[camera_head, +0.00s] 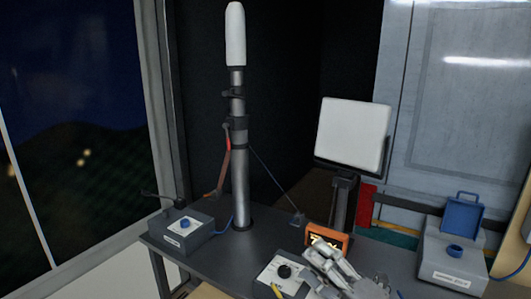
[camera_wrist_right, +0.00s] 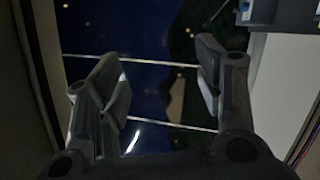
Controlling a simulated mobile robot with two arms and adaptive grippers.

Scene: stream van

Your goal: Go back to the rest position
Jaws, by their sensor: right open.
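My right gripper (camera_head: 330,258) shows at the bottom of the head view, in front of the dark table and close to a white panel with a black knob (camera_head: 284,271). In the right wrist view, its two fingers (camera_wrist_right: 165,85) stand wide apart with nothing between them. Behind them is a dark window pane with thin light lines across it. My left gripper is in neither view.
A dark table (camera_head: 215,256) carries a metal mast with a white top (camera_head: 235,35), a grey box with a blue knob (camera_head: 182,230), an orange-framed display (camera_head: 327,238) and a white square panel (camera_head: 352,134). A grey box with a blue lid (camera_head: 452,259) stands right.

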